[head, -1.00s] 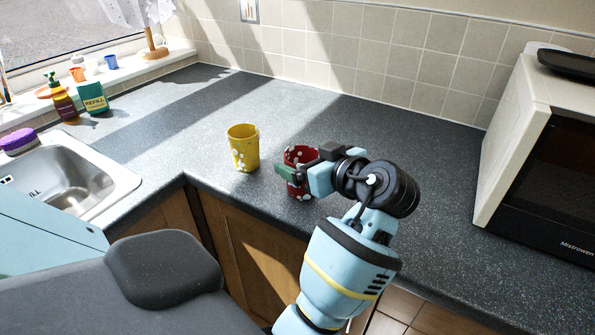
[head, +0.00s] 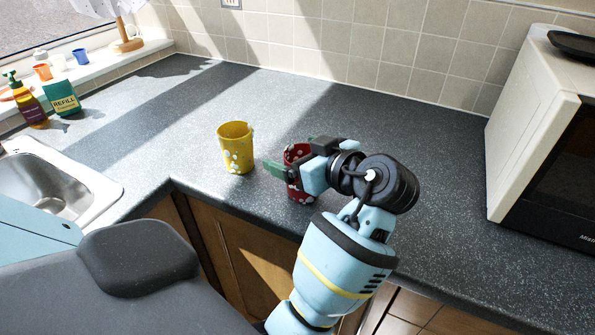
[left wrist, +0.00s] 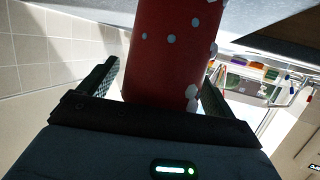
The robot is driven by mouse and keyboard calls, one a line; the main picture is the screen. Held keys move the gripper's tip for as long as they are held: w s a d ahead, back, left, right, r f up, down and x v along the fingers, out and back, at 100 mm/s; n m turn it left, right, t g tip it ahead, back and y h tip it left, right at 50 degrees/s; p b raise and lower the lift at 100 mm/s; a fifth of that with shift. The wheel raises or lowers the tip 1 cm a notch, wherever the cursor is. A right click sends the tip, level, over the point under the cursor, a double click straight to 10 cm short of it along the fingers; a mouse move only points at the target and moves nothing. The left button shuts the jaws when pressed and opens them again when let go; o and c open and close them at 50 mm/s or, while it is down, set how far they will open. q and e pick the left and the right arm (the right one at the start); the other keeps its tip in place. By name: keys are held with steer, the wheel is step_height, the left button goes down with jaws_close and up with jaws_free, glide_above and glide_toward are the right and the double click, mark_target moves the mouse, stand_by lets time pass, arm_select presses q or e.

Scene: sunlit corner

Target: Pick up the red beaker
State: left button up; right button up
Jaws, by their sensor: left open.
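The red beaker (head: 301,190) with pale dots stands upright on the grey worktop, partly hidden by my left gripper (head: 292,157). That gripper is open, with one green finger on the near left side of the beaker and the other behind it. In the left wrist view, the red beaker (left wrist: 172,50) lies between the two spread fingers of the gripper (left wrist: 155,88). I cannot tell whether either finger touches it. My right gripper is not in view.
A yellow dotted beaker (head: 238,150) stands just left of the red one. A microwave (head: 545,140) is at the right, and a sink (head: 50,185) at the left. A soap bottle (head: 30,108) and a green refill box (head: 62,98) stand beyond the sink. The worktop behind is clear.

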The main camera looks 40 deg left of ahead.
arm_select(q)
steer(key=shift+a, duration=0.2)
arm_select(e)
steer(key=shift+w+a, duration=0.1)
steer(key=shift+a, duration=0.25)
arm_select(q)
steer(key=shift+d, duration=0.1)
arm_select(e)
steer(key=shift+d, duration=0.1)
arm_select(q)
steer(key=shift+c, duration=1)
steer(key=c, duration=0.9)
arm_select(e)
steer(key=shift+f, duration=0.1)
arm_select(q)
steer(key=shift+o, duration=0.2)
steer(key=shift+r, duration=0.15)
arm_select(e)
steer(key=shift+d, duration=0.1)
